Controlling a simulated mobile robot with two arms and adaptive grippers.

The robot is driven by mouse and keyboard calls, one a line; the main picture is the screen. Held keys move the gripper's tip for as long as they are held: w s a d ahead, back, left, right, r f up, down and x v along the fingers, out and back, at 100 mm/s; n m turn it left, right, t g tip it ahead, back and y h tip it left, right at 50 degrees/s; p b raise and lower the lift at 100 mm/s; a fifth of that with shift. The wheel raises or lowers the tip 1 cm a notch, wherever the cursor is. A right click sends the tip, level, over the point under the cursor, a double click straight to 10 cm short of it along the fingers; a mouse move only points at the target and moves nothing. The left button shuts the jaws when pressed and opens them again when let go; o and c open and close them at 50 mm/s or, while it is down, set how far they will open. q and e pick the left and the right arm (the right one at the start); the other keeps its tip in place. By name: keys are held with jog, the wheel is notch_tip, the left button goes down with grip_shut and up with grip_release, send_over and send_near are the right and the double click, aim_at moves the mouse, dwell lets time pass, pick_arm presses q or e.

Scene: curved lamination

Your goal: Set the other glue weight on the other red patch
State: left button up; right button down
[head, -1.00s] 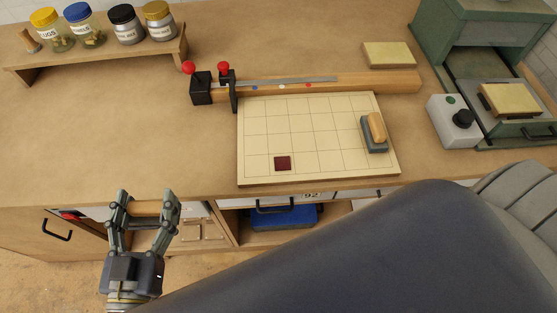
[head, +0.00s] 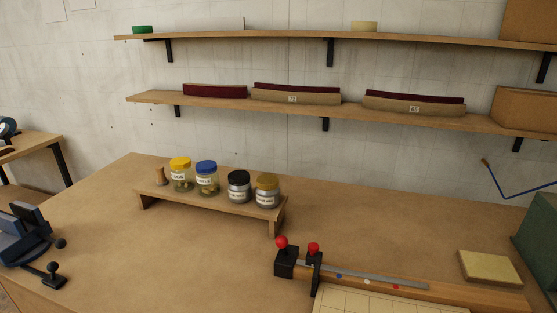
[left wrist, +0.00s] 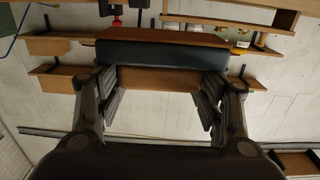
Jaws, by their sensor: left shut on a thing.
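In the left wrist view my left gripper (left wrist: 158,90) is shut on the wooden handle (left wrist: 158,78) of a glue weight, whose dark blue-grey block (left wrist: 160,55) spans the gap beyond the fingers. The weight is held clear of any surface in that view. In the head view only the far edge of the pale gridded board (head: 385,301) shows at the bottom. The red patches and the other weight are outside the head view now. Neither of my grippers shows in the head view.
A clamp with red knobs (head: 297,258) stands at the board's far edge. A low riser (head: 217,204) carries several jars. A pale block (head: 490,267) lies at right, beside a green machine (head: 538,238). Dark tools (head: 30,240) stand at left. The mid-left bench is clear.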

pick_arm(q)
jog(key=w+a+r+n+t+y+p, duration=0.1)
jog(key=a+r+n+y, duration=0.2)
jog(key=a+y, duration=0.3)
jog(key=shift+a+n+p, duration=0.4)
jog(key=shift+n, duration=0.2)
